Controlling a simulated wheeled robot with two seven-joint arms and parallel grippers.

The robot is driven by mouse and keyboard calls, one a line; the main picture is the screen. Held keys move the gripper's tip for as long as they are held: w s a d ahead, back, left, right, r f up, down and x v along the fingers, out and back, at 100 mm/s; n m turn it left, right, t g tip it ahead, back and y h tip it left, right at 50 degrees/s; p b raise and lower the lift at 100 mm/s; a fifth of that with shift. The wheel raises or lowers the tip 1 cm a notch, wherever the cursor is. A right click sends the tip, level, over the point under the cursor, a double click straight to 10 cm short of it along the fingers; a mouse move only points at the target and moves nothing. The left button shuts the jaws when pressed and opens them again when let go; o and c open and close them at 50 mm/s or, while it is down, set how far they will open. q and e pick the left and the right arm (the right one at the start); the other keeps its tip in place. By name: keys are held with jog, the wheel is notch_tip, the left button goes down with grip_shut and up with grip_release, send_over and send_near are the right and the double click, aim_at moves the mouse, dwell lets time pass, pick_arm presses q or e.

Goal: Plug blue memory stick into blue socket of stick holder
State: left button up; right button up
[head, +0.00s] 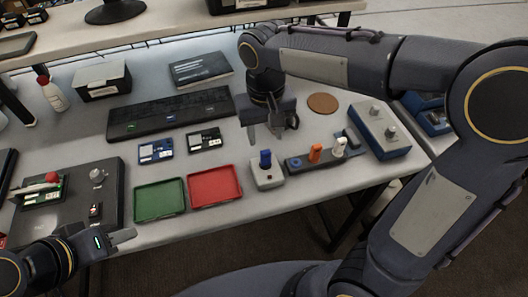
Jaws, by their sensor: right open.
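The blue memory stick (265,158) stands upright in a light grey block (267,178) with a red spot on its front. To its right is the dark stick holder (322,161). An orange stick (315,152) and a white stick (340,146) stand in the holder, and the blue socket (295,163) at its left end is empty. My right gripper (266,138) is open, pointing down above and just behind the blue stick, with nothing between its fingers. My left gripper (120,237) is at the lower left by the table's front edge, away from the sticks; its jaw gap is unclear.
Green (160,217) and red (216,203) trays lie left of the grey block. A blue box with knobs (378,140) stands right of the holder. A brown disc (323,103) lies behind it. A long black rack (170,115) and small circuit boards lie further back left.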

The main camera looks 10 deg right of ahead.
aim_at(265, 151)
notch_tip(265, 151, down, 9)
jog(key=b, duration=0.7)
dwell(1.4)
grip_shut()
jog(key=shift+r+p, duration=0.15)
jog(key=shift+p, duration=0.15)
